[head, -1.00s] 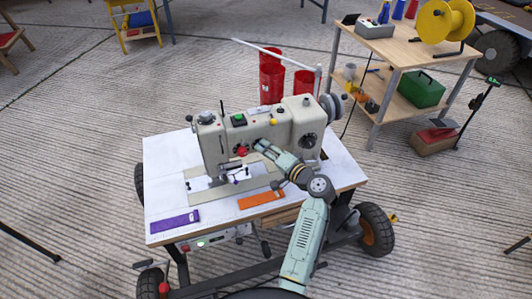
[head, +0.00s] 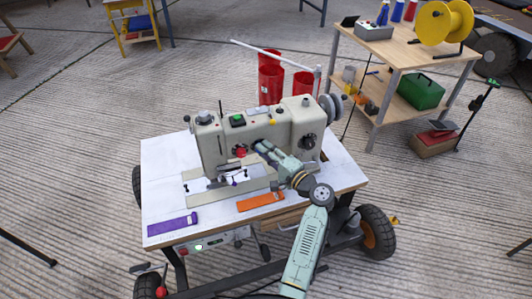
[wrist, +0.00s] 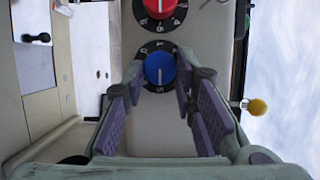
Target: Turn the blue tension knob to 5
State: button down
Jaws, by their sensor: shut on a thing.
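The blue tension knob (wrist: 160,69) sits on a black dial with white digits on the cream sewing machine (head: 292,125). In the wrist view it is between the two fingertips of my gripper (wrist: 159,75), which is shut on it. Digits show around the dial, but I cannot read the knob's setting surely. In the head view my gripper (head: 259,147) is against the machine's front and hides the blue knob. A red knob (wrist: 160,5) with its own dial is beside the blue one; it also shows in the head view (head: 240,151).
The machine stands on a white-topped wheeled table (head: 165,185). A purple strip (head: 172,224) and an orange strip (head: 259,202) lie at its front. A wooden shelf unit (head: 410,55) is at the back right.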

jog(key=c, duration=1.6)
grip_release()
jog(key=shift+s, duration=0.1)
jog(key=v, duration=1.2)
jog(key=shift+a, duration=0.1)
